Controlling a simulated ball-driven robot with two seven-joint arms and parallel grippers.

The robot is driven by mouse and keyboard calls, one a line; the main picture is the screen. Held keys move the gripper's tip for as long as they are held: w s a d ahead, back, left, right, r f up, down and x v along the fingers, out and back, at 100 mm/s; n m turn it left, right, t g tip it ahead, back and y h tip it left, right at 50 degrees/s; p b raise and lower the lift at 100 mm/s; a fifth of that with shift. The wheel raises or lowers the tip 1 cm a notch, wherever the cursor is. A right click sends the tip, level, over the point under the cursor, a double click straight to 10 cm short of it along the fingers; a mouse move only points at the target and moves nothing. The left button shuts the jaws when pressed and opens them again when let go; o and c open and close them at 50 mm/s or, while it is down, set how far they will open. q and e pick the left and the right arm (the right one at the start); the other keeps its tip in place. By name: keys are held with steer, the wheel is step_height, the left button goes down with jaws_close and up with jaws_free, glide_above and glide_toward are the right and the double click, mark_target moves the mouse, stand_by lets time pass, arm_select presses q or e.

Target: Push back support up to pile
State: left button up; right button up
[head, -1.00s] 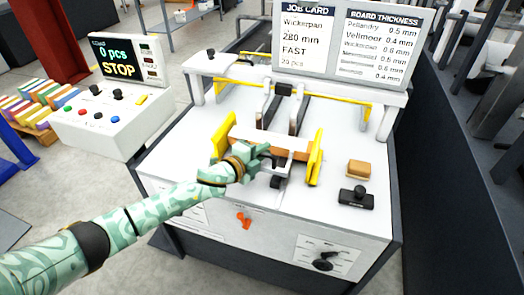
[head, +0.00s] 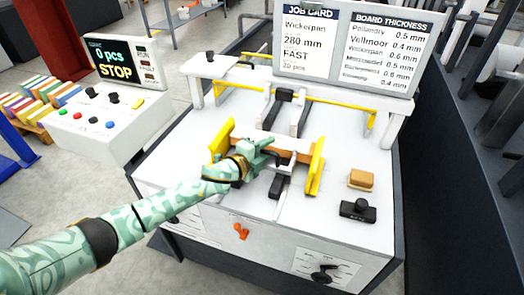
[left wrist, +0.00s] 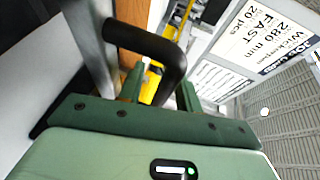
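The back support (head: 279,186) is a grey bracket with a black part, on the near side of the white machine table. A brown, board-like pile (head: 293,155) lies between two yellow side guides, just beyond it. My left gripper (head: 268,152) is at the back support and hides part of it and of the pile. In the left wrist view, a black bent handle (left wrist: 150,42) reaches down between the fingers of my left gripper (left wrist: 160,92). A gap shows beside the handle, so the fingers look open around it. My right gripper is not in view.
The yellow guides (head: 316,168) flank the pile. A brown block (head: 361,180) and a black knobbed piece (head: 359,209) lie on the right of the table. A control box (head: 100,120) with a STOP screen stands at left. The job card (head: 308,42) stands at the back.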

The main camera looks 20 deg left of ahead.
arm_select(q)
steer(key=p+v, duration=0.3)
steer(key=v, duration=1.3)
steer(key=shift+s+r, duration=0.1)
steer(key=shift+s, duration=0.05)
